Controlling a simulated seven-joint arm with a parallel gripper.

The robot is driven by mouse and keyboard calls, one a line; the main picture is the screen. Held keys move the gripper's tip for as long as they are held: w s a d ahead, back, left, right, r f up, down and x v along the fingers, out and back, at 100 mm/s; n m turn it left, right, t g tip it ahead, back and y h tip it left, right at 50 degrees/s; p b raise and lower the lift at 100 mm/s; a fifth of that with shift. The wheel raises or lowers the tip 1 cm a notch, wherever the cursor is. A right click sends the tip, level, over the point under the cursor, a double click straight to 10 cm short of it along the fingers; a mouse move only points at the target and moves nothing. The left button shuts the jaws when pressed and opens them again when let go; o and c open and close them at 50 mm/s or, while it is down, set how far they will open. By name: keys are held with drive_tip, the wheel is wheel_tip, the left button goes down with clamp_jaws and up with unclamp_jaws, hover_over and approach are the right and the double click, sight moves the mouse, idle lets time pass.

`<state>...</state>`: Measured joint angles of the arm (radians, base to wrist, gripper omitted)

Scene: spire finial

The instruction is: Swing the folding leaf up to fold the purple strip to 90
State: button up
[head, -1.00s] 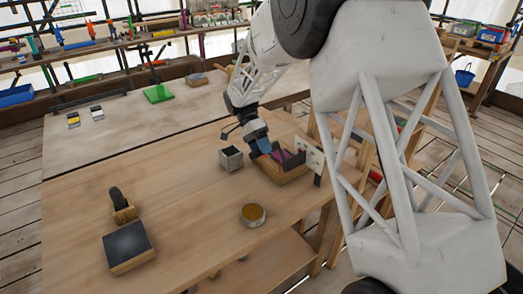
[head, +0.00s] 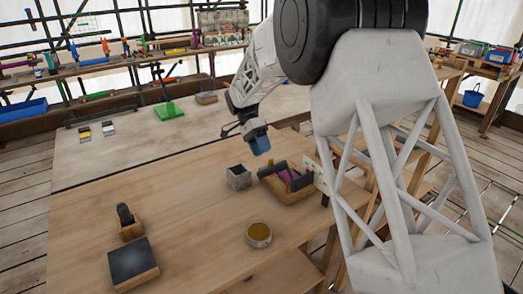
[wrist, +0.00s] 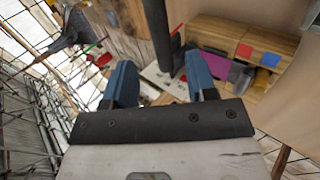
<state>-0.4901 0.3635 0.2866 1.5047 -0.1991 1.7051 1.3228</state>
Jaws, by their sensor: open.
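The purple strip (head: 283,173) sits in the wooden folding fixture (head: 290,195) near the table's right edge, among dark bars. One of these may be the folding leaf, but I cannot tell which or its angle. My gripper (head: 259,144) is above and behind the fixture, apart from it, with blue fingers pointing down. In the wrist view my gripper (wrist: 161,82) is open, its fingers wide apart with nothing held. A dark upright bar (wrist: 160,35) shows beyond the gap between them. A purple patch, likely the strip (wrist: 217,67), shows right of the right finger.
A grey open box (head: 239,177) stands just left of the fixture. A round tin (head: 259,234) is in front, and a dark-topped block (head: 133,262) and a wooden holder (head: 130,226) are at the left. The table's middle is clear.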

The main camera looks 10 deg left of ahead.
drive_tip(key=shift+c, duration=0.5)
drive_tip(key=shift+a+r, duration=0.1)
drive_tip(key=shift+c, duration=1.1)
drive_tip(key=shift+w+a+r, duration=0.1)
drive_tip(key=shift+a+r, duration=0.1)
drive_tip(key=shift+r, duration=0.05)
drive_tip(key=shift+c, duration=1.3)
drive_tip(key=a+r+t+y, duration=0.1)
drive_tip(key=w+a+r+t+y, duration=0.1)
drive_tip(key=a+r, duration=0.1)
drive_tip(key=a+r+t+y, duration=0.1)
drive_tip(key=r, duration=0.1)
drive_tip(key=shift+w+a, duration=0.3)
drive_tip(key=shift+w, duration=0.1)
clamp_jaws()
